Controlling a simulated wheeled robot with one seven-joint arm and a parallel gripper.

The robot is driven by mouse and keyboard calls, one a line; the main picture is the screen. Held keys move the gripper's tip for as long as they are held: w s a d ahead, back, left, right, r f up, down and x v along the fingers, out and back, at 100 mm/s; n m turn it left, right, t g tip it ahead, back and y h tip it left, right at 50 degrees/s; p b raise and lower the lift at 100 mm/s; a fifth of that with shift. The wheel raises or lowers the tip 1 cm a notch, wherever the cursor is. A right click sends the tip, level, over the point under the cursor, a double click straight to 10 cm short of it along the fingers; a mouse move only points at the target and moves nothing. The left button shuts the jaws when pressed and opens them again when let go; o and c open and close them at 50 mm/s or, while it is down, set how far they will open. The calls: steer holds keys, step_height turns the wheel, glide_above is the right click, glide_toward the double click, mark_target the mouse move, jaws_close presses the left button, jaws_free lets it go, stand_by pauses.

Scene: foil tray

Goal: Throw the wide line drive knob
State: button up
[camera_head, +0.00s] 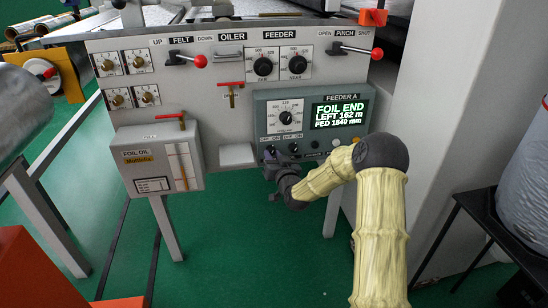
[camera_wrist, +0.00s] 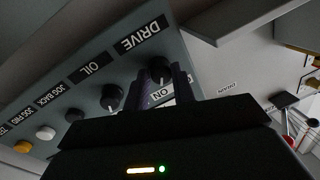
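The drive knob (camera_wrist: 159,69) is a round black knob with a pale pointer mark. In the wrist view the panel is upside down, with the DRIVE label (camera_wrist: 143,35) above the knob and an ON label (camera_wrist: 162,94) below it. The pale mark lies on the side facing the ON label. My gripper (camera_wrist: 165,84) has its two fingers apart, one on each side of the knob; whether they touch it I cannot tell. The right finger hides part of the panel. In the head view my gripper (camera_head: 270,170) is at the lower left corner of the feeder A box (camera_head: 262,110).
The similar oil knob (camera_wrist: 112,97) is close beside the drive knob, followed by several jog buttons (camera_wrist: 46,132). The lit display (camera_head: 340,112) reads FOIL END. A foil/oil box (camera_head: 150,160) hangs at left. Red-tipped levers (camera_head: 200,61) stick out above.

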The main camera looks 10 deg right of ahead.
steer(key=c, duration=0.3)
steer(key=shift+n, duration=0.3)
steer(key=n, duration=0.3)
steer(key=shift+r+n+g, duration=0.1)
steer(key=shift+n+g, duration=0.2)
steer(key=shift+n, duration=0.1)
steer(key=n, duration=0.3)
steer(key=shift+a+h+b, duration=0.1)
steer(key=shift+h+b, duration=0.25)
steer(key=shift+h, duration=0.05)
steer(key=shift+r+n+g+h+b, duration=0.1)
steer(key=shift+n+g+h+b, duration=0.25)
steer(key=shift+n, duration=1.55)
